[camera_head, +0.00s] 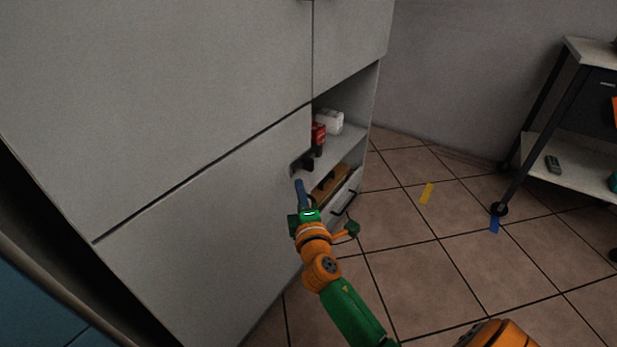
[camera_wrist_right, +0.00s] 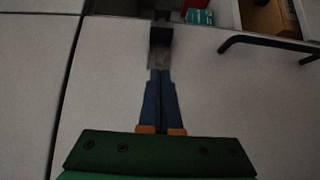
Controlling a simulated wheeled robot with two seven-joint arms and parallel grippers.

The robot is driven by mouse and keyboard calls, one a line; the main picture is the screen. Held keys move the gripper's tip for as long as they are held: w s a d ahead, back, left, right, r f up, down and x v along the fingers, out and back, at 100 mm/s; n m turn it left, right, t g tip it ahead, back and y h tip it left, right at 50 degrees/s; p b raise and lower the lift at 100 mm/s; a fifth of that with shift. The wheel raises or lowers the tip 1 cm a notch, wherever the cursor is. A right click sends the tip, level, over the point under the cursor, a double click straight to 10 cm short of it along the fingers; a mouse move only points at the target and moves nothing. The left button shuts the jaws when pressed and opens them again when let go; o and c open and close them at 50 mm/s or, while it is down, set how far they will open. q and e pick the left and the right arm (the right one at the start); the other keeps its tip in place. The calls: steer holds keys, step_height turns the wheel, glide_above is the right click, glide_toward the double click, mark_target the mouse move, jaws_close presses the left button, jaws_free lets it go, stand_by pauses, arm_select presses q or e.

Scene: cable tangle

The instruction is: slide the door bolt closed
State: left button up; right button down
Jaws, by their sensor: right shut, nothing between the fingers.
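The door bolt (camera_head: 307,163) is a small dark fitting at the right edge of the lower grey cabinet door (camera_head: 215,225). In the right wrist view the bolt (camera_wrist_right: 160,36) shows as a dark block on a grey plate, straight ahead of the fingers. My right gripper (camera_head: 298,182) is shut and empty, its blue fingers together just below the bolt. In the wrist view the fingertips (camera_wrist_right: 160,72) end at the plate's lower edge; I cannot tell whether they touch it. My left gripper is not in view.
To the right of the door, an open shelf (camera_head: 343,138) holds a red item (camera_head: 318,133) and a white item (camera_head: 330,121). Below it is a drawer with a dark handle (camera_head: 344,203). A wheeled cart (camera_head: 570,160) stands at the right. The tiled floor between is mostly clear.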

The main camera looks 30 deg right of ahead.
mark_target(306, 166)
steer(key=w+d, duration=0.3)
steer(key=shift+d+f, duration=0.1)
steer(key=shift+d, duration=0.05)
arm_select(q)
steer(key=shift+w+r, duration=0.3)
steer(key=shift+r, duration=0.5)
arm_select(e)
steer(key=shift+w+d, duration=0.2)
steer(key=shift+d, duration=0.35)
arm_select(q)
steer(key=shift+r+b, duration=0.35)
steer(key=shift+b, duration=0.05)
arm_select(e)
steer(key=d, duration=0.1)
steer(key=w+d, duration=0.1)
steer(key=d, duration=0.1)
steer(key=shift+w, duration=0.1)
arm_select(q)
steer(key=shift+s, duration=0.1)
